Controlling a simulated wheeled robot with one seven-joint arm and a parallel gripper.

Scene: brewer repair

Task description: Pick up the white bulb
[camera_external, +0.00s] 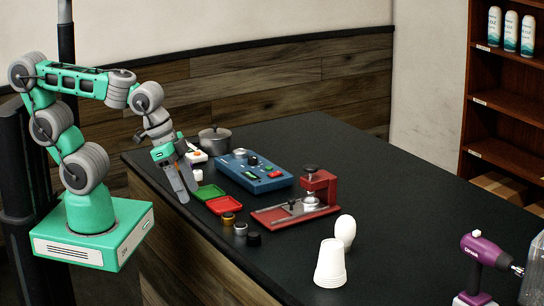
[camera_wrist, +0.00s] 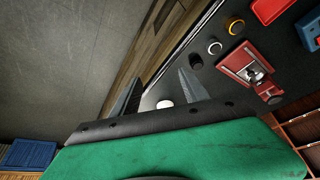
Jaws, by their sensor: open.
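The white bulb (camera_external: 345,230) stands on the dark counter, partly behind an upturned stack of white cups (camera_external: 330,265). My gripper (camera_external: 187,186) is open and empty, pointing down by the counter's left edge, far to the left of the bulb. In the wrist view its two fingers (camera_wrist: 158,93) are apart. A small white shape (camera_wrist: 165,104) shows between them beyond the palm; I cannot tell whether it is the bulb or the cups.
A purple drill (camera_external: 482,255) stands at right.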

